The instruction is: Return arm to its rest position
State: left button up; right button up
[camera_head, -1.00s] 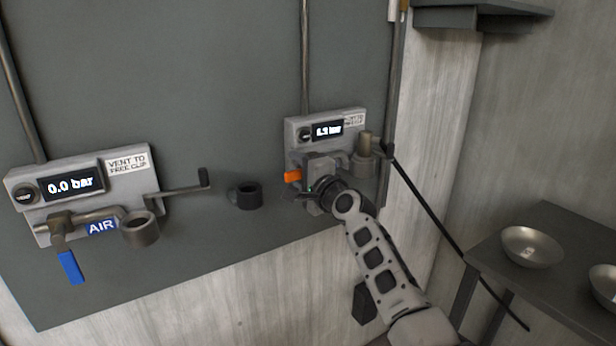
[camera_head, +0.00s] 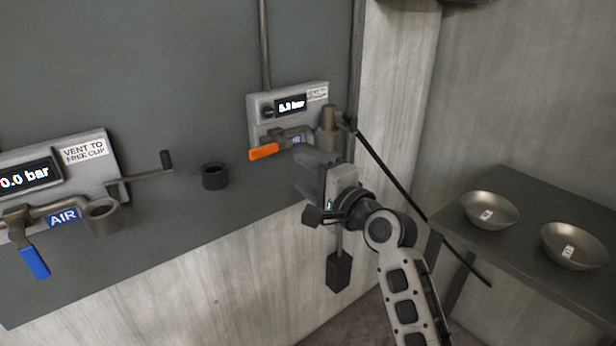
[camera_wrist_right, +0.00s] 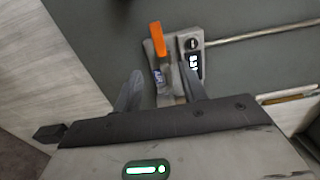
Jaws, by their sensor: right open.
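My right gripper (camera_head: 308,174) is open and empty, in front of and below the right air panel (camera_head: 262,106) on the dark board. The orange valve handle (camera_head: 264,152) of that panel sticks out to the left, clear of my fingers. In the right wrist view my two open fingers (camera_wrist_right: 163,95) point toward the panel, and the orange handle (camera_wrist_right: 157,38) shows beyond them with nothing between the jaws. My right arm (camera_head: 402,290) reaches up from the bottom right. My left gripper is not in view.
A left panel (camera_head: 92,150) reads 0.0 bar and has a blue handle (camera_head: 34,262). A dark ring holder (camera_head: 215,176) sits on the board between the panels. Two metal bowls (camera_head: 489,210) (camera_head: 574,246) rest on a shelf (camera_head: 520,190) at right.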

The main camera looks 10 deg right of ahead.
jog(key=shift+s+d, duration=0.1)
jog(key=shift+s, duration=0.05)
jog(key=s+d+f+n+g+h, duration=0.1)
jog(key=s+f+n+h, duration=0.15)
jog(key=s+f, duration=0.45)
jog(key=s+d+f+n+g+h, duration=0.1)
jog(key=s+d+f+n+g, duration=0.15)
jog(key=f, duration=0.85)
jog(key=s+f+n+g+h, duration=0.1)
jog(key=s+f+n, duration=0.4)
jog(key=s, duration=0.4)
jog(key=s+f+n+g, duration=0.1)
jog(key=s+f+n, duration=0.4)
jog(key=s, duration=0.5)
notch_tip(320, 180, down, 2)
jog(key=shift+d+f+h, duration=0.1)
jog(key=shift+d+h, duration=0.1)
jog(key=shift+h, duration=0.15)
